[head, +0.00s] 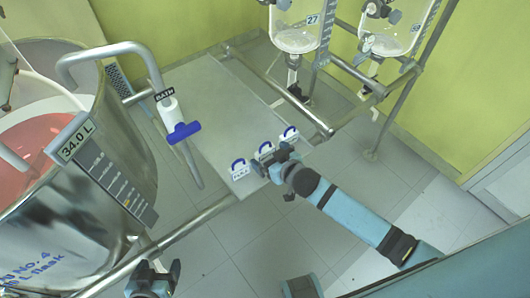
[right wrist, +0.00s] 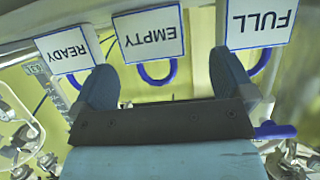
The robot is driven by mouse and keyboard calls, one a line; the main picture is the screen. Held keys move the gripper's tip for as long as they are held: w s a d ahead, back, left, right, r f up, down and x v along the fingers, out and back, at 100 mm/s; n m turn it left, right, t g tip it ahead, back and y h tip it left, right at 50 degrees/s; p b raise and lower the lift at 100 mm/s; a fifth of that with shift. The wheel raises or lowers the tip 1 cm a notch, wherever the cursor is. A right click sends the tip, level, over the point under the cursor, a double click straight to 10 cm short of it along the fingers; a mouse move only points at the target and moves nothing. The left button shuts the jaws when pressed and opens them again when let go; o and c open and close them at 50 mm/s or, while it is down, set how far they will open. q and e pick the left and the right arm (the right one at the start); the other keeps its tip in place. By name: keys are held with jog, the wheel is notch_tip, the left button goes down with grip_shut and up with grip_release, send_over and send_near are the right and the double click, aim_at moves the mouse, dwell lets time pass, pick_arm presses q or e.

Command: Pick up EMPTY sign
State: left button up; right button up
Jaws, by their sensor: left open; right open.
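The EMPTY sign (right wrist: 148,34) is a white card with a blue border and a blue loop handle, upside down in the right wrist view. It is the middle of three signs. In the head view it (head: 265,149) is partly hidden by my right gripper (head: 275,160). My right gripper, also in the wrist view (right wrist: 165,75), is open. Its fingers are on either side of the EMPTY sign's blue handle, and I cannot tell whether they touch it. My left gripper (head: 153,280) is open and empty at the bottom left, far from the signs.
The READY sign (right wrist: 68,50) and FULL sign (right wrist: 262,22) flank the EMPTY sign closely. The signs are at the edge of a grey panel (head: 215,110). A steel vessel (head: 130,120) with pink liquid stands left. Glass reactors (head: 300,25) hang on a pipe frame at the back.

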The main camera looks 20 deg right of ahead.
aim_at(267, 152)
jog(key=x, duration=0.5)
jog(key=shift+w+d+f, duration=0.1)
jog(key=shift+w+d, duration=0.1)
jog(key=shift+w, duration=0.05)
jog(key=c, duration=1)
